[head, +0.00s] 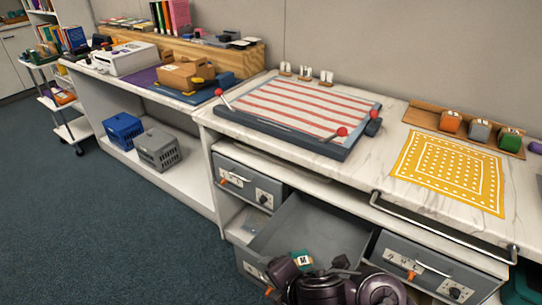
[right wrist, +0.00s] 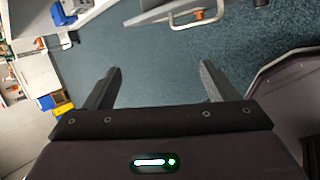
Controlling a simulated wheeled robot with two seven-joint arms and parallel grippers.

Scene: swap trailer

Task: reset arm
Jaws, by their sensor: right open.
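My right gripper (right wrist: 160,67) shows in the right wrist view with its two dark fingers wide apart and nothing between them. Blue-grey floor lies beyond the fingertips. In the head view, dark, rounded links of my own arm fill the bottom centre, in front of an open grey drawer (head: 306,232). I cannot make out fingertips there. My left gripper is not in view.
The marble-topped counter (head: 388,205) carries a red-striped board (head: 305,107) and a yellow dotted mat (head: 450,170). A metal rail (head: 440,228) runs along its front. Floor at left is clear.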

